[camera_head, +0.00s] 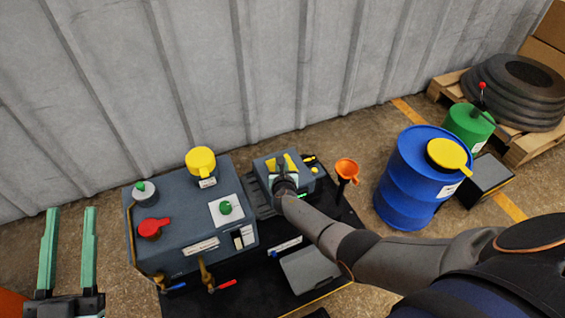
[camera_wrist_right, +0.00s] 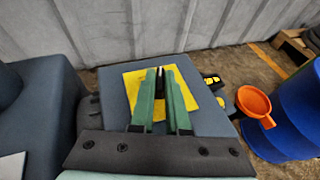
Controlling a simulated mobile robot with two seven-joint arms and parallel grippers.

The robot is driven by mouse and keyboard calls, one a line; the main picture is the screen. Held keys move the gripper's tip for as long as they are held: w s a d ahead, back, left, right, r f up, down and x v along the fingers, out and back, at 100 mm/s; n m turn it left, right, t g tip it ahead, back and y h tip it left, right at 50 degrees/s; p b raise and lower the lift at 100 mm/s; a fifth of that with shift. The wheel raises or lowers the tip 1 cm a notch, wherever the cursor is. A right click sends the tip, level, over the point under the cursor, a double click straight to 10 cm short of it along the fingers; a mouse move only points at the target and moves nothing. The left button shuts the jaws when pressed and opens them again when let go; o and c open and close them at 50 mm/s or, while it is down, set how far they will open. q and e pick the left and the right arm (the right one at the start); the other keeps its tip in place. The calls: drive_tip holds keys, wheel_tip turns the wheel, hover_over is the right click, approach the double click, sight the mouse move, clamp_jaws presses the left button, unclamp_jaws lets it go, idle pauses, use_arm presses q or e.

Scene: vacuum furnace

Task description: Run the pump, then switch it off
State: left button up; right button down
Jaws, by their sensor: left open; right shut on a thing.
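A small blue-grey box (camera_head: 309,173) with a yellow plate (camera_wrist_right: 188,89) on top stands in the middle of the head view. My right gripper (camera_wrist_right: 161,73) is over this plate, its green fingers shut on a narrow black piece (camera_wrist_right: 159,82), seemingly a switch handle. The fingers hide most of the piece, so its setting cannot be told. My left gripper (camera_head: 69,210) is open and empty at the left edge, apart from everything.
A larger blue-grey cabinet (camera_head: 180,225) with a red knob (camera_head: 152,228), green knobs and a yellow cap (camera_head: 201,161) stands left of the box. An orange funnel (camera_head: 346,168) and a blue drum (camera_head: 408,185) stand right. A ribbed wall (camera_head: 270,70) closes the back.

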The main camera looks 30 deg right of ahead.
use_arm(q)
drive_tip(key=s+r+m+t+h, duration=0.1)
drive_tip(key=s+r+m+h, duration=0.2)
drive_tip(key=r, duration=0.2)
drive_tip(key=shift+d+r+h+b, duration=0.2)
drive_tip(key=shift+d+h+b, duration=0.15)
drive_tip(key=shift+h+b, duration=0.1)
use_arm(e)
drive_tip(key=shift+a+m+g+h, duration=0.1)
drive_tip(key=shift+m+g+h, duration=0.4)
drive_tip(key=shift+m+h, duration=0.5)
use_arm(q)
drive_tip(key=shift+s, duration=0.1)
use_arm(e)
drive_tip(key=c, duration=0.9)
unclamp_jaws()
